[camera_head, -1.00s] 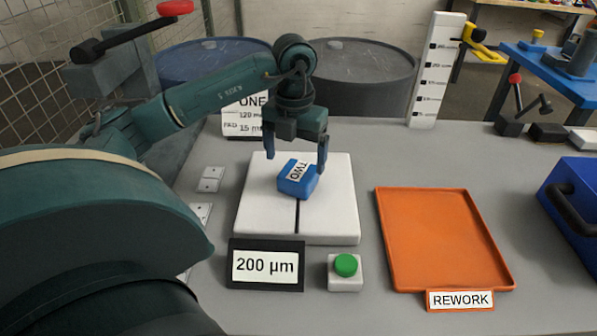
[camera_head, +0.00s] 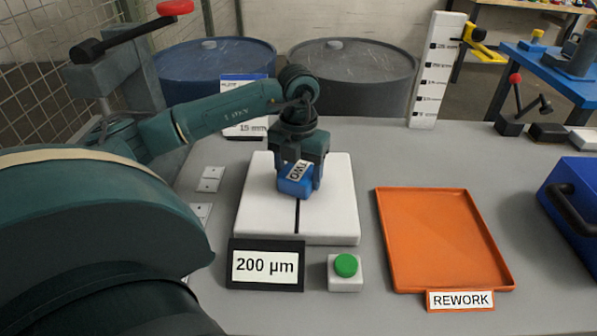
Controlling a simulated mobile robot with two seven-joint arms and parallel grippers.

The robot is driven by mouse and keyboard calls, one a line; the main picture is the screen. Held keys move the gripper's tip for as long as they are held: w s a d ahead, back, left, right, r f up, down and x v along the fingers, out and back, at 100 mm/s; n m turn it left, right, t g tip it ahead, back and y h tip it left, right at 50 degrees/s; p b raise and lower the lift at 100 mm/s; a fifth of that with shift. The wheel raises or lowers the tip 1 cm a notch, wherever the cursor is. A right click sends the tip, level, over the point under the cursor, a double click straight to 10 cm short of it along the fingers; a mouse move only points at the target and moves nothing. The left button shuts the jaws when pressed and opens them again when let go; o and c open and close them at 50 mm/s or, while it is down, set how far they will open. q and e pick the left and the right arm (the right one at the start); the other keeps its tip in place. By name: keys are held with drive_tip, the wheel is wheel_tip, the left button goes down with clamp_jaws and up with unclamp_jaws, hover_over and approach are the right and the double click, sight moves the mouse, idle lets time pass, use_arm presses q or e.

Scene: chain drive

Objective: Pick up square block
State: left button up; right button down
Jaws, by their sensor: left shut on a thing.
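The square block (camera_head: 294,187) is blue with a white label reading "TWO" on top. It sits at the middle of the white plate (camera_head: 262,216), over the plate's dark centre line, turned slightly. My left gripper (camera_head: 296,180) reaches down over the block from behind and is shut on it, with a finger at each side. The block appears to be at plate level; I cannot tell whether it is touching. My right gripper is not in view.
An orange REWORK tray (camera_head: 440,240) lies empty to the right. A white scale (camera_head: 437,70) stands at the back.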

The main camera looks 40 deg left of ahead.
use_arm(q)
drive_tip(key=c, duration=0.6)
drive_tip(key=shift+r, duration=0.15)
drive_tip(key=shift+c, duration=0.6)
